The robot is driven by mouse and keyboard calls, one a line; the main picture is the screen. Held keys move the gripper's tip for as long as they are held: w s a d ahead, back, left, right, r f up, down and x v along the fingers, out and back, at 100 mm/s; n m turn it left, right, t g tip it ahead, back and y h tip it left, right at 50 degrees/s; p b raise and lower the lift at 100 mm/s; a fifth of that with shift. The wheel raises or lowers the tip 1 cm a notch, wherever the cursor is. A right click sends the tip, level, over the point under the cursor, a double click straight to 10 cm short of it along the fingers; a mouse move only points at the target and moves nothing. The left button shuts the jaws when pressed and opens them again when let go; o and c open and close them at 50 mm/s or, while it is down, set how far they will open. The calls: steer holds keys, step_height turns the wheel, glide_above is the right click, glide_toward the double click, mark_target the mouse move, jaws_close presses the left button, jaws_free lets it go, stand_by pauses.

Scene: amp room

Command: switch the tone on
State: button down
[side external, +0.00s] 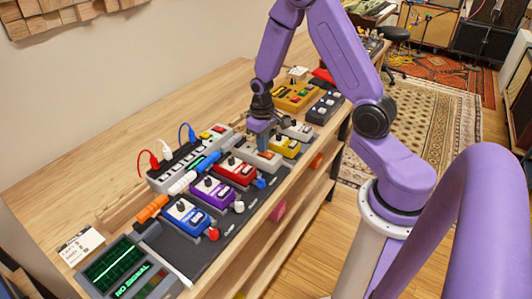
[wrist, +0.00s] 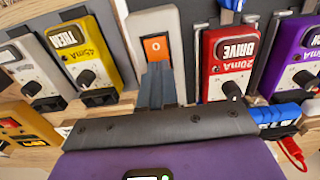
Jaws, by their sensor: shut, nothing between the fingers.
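A pale grey box with an orange rocker switch (wrist: 157,49) marked "O" stands mid-row among the pedals. It also shows in the side view as a pale box (side external: 247,155), partly hidden by my gripper. My gripper (wrist: 156,70) is shut and empty, pointing down at this box. In the wrist view its fingertips overlap the near edge of the orange switch; I cannot tell whether they touch it. No "tone" label is readable on the box.
A red "DRIVE" pedal (wrist: 230,50) and a yellow "TREM" pedal (wrist: 88,52) flank the box. Purple (side external: 214,191) and blue (side external: 187,216) pedals stand nearer the camera. A grey unit with coloured cables (side external: 185,165) runs behind the row. Bare wood (side external: 130,125) lies behind it.

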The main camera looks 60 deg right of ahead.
steer(key=shift+f, duration=0.15)
steer(key=shift+r, duration=3.5)
steer(key=shift+a, duration=0.1)
steer(key=s+a+r+n, duration=0.6)
steer(key=s+a, duration=0.2)
steer(key=a, duration=0.3)
steer(key=s+a+r+n, duration=0.1)
steer(key=s+r+n, duration=0.1)
steer(key=s, duration=0.6)
steer(key=s+a+r+n, duration=0.2)
steer(key=s+n, duration=0.2)
steer(key=s, duration=0.4)
steer(key=shift+s+a+n, duration=0.2)
steer(key=shift+a+n, duration=0.1)
